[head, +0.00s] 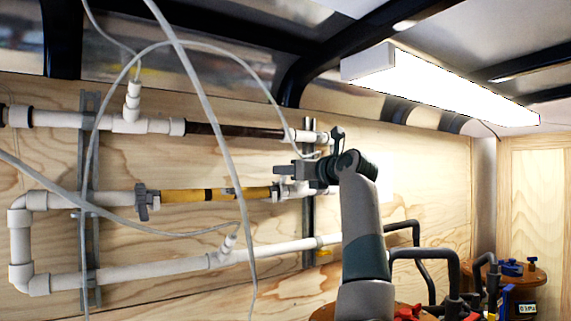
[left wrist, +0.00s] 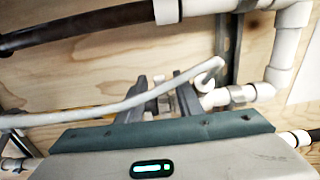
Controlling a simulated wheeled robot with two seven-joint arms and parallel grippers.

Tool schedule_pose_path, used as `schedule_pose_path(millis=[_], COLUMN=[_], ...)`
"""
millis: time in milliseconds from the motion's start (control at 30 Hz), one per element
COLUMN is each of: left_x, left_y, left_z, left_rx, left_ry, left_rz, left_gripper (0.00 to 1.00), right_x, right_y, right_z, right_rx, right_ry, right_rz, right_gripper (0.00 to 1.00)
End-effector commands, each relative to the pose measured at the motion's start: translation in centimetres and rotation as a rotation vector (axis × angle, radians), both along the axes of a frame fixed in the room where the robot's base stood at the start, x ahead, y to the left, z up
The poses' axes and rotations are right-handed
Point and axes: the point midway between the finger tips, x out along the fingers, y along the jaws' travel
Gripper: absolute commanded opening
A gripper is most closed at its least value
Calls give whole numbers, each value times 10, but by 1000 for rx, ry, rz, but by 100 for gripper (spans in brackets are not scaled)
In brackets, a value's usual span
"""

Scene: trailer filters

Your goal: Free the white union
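A yellow filter tube (head: 205,195) lies in the middle white pipe run on the plywood wall. A grey winged union (head: 143,202) sits at its left end. At its right end is a small pale fitting (head: 277,192), partly hidden by my gripper; I cannot tell for sure that it is the white union. My left gripper (head: 284,172) is at this end, its fingers pointing left, close to the fitting. In the left wrist view its dark fingers (left wrist: 160,97) rise beyond the housing, with pale pipework around them and a hose crossing in front. Whether they grip anything is unclear. My right gripper does not show.
Thin grey hoses (head: 205,95) hang across the pipes. An upper pipe run (head: 235,131) and a lower white pipe (head: 165,266) pass above and below. Metal struts hold the pipes. Round wooden stands with red and blue parts (head: 515,268) are at the lower right.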

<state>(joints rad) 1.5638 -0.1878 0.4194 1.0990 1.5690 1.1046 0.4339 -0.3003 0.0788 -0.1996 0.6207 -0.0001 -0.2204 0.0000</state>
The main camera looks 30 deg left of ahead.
Motion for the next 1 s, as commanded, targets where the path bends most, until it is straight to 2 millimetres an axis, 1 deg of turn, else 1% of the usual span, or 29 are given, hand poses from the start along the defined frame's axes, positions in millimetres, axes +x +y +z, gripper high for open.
schedule_pose_path(millis=[33,200,533,567,600,667,700,1000], left_x=[2,6,7,7,7,7,6,6], left_y=[6,15,17,17,17,17,16,18], left_z=[2,1,0,0,0,0,0,-2], left_rx=[0,0,0,0,0,0,0,8], left_ry=[1,-1,-1,-1,-1,-1,-1,-4], left_rz=[2,0,0,0,0,0,0,1], left_gripper=[33,33,33,28,18,4,0,0], right_x=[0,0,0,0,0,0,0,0], right_y=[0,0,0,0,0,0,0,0], right_z=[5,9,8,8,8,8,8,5], right_rx=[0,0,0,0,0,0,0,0], right_ry=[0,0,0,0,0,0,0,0], right_rz=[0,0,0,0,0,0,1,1], right_gripper=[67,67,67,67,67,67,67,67])
